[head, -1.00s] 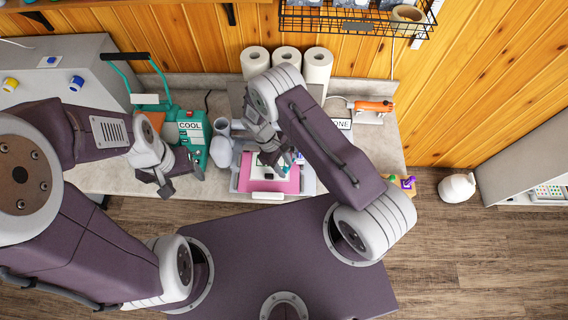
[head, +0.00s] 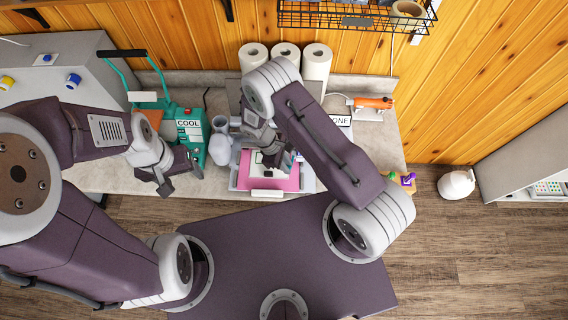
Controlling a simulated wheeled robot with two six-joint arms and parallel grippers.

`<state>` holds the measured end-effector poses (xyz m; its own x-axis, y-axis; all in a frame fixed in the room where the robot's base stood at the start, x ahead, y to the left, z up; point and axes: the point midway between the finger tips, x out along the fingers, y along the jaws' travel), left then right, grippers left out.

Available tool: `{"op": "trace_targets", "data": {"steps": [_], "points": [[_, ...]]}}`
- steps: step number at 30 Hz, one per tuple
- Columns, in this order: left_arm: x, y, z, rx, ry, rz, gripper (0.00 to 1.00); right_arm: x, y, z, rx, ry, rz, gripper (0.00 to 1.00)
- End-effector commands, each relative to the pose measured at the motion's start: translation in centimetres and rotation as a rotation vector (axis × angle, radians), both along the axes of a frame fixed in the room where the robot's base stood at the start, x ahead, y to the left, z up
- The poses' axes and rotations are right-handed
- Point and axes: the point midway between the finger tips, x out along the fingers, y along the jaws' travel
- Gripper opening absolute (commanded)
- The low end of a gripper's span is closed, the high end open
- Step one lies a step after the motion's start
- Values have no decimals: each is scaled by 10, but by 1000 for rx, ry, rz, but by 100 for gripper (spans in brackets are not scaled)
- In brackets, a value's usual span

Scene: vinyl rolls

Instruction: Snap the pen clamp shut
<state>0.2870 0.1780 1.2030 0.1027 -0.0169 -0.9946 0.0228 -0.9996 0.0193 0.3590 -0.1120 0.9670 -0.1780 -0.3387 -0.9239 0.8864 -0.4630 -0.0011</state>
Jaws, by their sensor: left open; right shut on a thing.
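The craft cutting machine (head: 310,180) stands on the counter with a pink sheet (head: 284,183) lying in it and a pale piece on the sheet. My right gripper (head: 272,161) is down over the machine, at the back of the pink sheet, with its fingers closed on a small part there. The pen clamp is hidden behind this gripper and arm, so I cannot see its position. My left gripper (head: 181,180) is open and empty over the counter's front edge, left of the machine and apart from it.
A teal press marked COOL (head: 190,128) and a pale grey vase-like item (head: 221,146) stand left of the machine. Paper towel rolls (head: 317,64) stand behind it. An orange tool (head: 373,103) lies at the back right. The counter right of the machine is mostly free.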

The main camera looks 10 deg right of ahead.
Motion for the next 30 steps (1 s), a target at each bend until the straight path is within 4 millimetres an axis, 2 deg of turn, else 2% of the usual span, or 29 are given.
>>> {"op": "trace_targets", "data": {"steps": [11,30], "points": [[0,0,-31,0,0,0,67,-10,-18,-4,0,-2,357,0],[0,0,-134,0,0,0,67,-11,-54,-7,-2,-6,960,0]]}}
